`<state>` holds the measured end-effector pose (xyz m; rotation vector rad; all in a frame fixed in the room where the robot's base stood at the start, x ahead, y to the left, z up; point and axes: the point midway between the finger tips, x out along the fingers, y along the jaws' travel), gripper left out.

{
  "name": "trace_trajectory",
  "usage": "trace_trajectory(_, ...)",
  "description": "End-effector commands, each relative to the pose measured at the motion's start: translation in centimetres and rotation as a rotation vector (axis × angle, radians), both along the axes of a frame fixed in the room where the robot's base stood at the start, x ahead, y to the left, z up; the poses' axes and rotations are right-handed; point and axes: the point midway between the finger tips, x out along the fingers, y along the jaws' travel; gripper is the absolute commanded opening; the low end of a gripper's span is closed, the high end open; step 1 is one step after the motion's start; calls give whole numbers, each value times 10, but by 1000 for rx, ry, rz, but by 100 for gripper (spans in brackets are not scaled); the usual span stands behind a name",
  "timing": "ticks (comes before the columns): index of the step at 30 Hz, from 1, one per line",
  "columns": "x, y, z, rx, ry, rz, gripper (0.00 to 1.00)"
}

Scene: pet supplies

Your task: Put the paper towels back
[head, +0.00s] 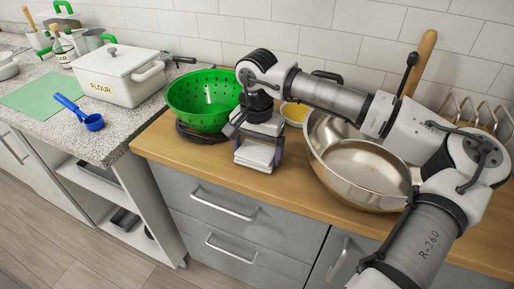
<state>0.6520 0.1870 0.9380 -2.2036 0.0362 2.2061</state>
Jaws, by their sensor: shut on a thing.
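My gripper (257,146) is in the head view, pointing down near the front edge of the wooden counter. It is shut on a white stack (254,158) of flat layers, which looks like the folded paper towels. The fingers are at the left and right sides of the stack. I cannot tell whether the stack touches the counter or is held just above it. The wrist hides part of the stack's upper side.
Large steel bowls (362,174) stand right, below my arm. A yellow-filled bowl (294,113) is behind. The granite counter holds a flour box (118,78) and blue scoop (92,122).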

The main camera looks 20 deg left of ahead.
Motion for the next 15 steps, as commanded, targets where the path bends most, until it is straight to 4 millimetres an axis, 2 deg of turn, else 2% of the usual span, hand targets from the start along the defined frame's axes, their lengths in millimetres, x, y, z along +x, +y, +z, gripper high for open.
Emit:
trace_trajectory(11, 0, 0, -7, 0, -1, -1, 65)
trace_trajectory(12, 0, 0, -6, 0, -1, -1, 89)
trace_trajectory(15, 0, 0, -5, 0, -1, -1, 100)
